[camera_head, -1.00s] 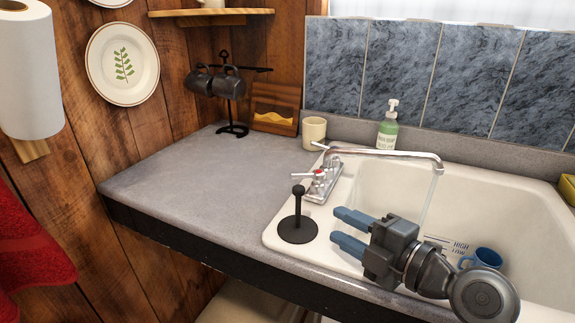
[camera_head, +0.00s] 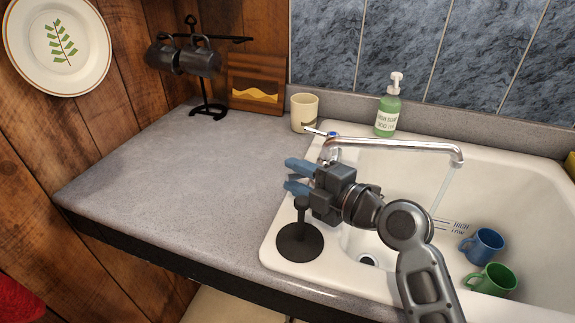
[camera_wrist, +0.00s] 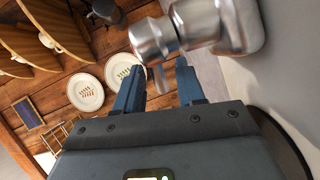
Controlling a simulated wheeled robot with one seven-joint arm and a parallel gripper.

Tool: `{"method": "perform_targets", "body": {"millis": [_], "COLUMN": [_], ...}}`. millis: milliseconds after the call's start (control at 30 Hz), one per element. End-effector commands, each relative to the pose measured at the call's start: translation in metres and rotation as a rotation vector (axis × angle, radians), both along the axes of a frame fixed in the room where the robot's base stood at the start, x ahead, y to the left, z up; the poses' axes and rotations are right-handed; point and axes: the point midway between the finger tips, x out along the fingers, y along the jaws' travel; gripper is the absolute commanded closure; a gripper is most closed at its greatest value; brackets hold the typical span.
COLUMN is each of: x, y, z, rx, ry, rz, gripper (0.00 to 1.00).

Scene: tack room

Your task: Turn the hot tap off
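The chrome tap (camera_head: 400,145) stands at the sink's back left corner, and a thin stream of water (camera_head: 443,190) falls from its spout. A lever with a blue mark (camera_head: 331,133) shows at its far side. The red-marked hot lever is hidden behind my gripper in the head view. In the wrist view, a chrome tap valve (camera_wrist: 155,40) with a small lever (camera_wrist: 159,78) shows at the fingertips. My gripper (camera_head: 288,176) is beside the tap's near side, its blue fingers apart and pointing left. The lever appears between the fingers in the wrist view; contact cannot be told.
The white sink (camera_head: 540,190) holds a blue mug (camera_head: 483,243) and a green mug (camera_head: 492,279). A beige cup (camera_head: 304,112) and soap bottle (camera_head: 388,112) stand behind the tap.

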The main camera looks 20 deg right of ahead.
Motion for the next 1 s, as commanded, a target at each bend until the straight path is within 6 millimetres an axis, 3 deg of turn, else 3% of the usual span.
{"method": "perform_targets", "body": {"millis": [200,533,933,1000], "x": [0.02,0.023,0.023,0.022], "y": [0.01,0.011,0.011,0.011], "z": [-0.002,-0.003,-0.004,-0.004], "rx": [0.001,0.0,0.0,0.0], "ry": [0.001,0.0,0.0,0.0], "rz": [0.001,0.0,0.0,0.0], "gripper": [0.61,0.61,0.99,1.0]}}
